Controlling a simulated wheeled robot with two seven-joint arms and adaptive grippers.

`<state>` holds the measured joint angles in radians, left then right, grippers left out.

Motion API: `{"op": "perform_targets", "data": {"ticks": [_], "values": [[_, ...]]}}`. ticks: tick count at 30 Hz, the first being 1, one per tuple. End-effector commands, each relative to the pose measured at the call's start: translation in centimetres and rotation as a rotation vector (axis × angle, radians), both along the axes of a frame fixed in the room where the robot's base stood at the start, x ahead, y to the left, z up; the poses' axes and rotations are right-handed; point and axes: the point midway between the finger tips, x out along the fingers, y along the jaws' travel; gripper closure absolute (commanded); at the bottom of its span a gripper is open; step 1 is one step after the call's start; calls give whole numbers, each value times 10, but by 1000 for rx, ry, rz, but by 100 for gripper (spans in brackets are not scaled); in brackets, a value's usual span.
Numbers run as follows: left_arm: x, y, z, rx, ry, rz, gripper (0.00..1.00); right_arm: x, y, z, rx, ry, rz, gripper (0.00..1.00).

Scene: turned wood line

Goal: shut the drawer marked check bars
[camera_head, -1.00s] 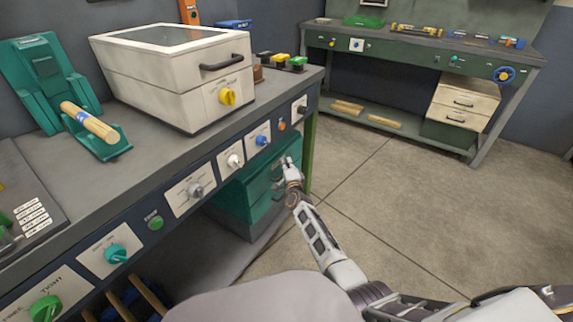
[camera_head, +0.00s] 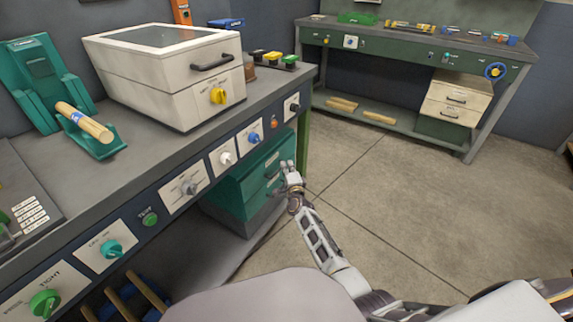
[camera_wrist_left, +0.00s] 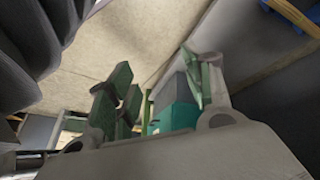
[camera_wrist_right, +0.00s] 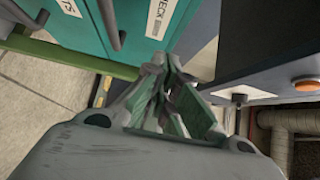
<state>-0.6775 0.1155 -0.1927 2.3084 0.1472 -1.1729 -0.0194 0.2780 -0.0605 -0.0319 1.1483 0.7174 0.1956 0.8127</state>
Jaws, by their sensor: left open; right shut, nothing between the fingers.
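The teal drawer cabinet (camera_head: 232,192) stands under the near bench at its right end. In the right wrist view the drawer front marked CHECK (camera_wrist_right: 178,30) shows at the top; the rest of its label is cut off. How far the CHECK drawer stands out I cannot tell. My right gripper (camera_head: 289,166) is shut and empty, in front of the cabinet; contact is unclear. In the right wrist view its fingertips (camera_wrist_right: 163,70) are close to the CHECK front. My left gripper (camera_wrist_left: 160,85) is open and empty, outside the head view.
The near bench (camera_head: 150,150) overhangs the cabinet, with knobs along its front panel. A white lidded box (camera_head: 165,80) and a teal cradle with a wooden piece stand on it. Open floor (camera_head: 370,210) lies to the right. A far bench (camera_head: 400,40) has cream drawers underneath.

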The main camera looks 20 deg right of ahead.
Motion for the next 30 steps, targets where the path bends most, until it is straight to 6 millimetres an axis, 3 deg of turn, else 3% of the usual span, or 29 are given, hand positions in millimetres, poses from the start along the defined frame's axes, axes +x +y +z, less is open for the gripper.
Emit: {"op": "perform_targets", "data": {"ticks": [21, 30], "values": [[-2, 14, 57, 77, 53, -16, 49, -62, 5, 1, 0, 1, 1, 100], [-7, 18, 64, 93, 76, -17, 49, -75, 6, 1, 0, -1, 0, 100]]}}
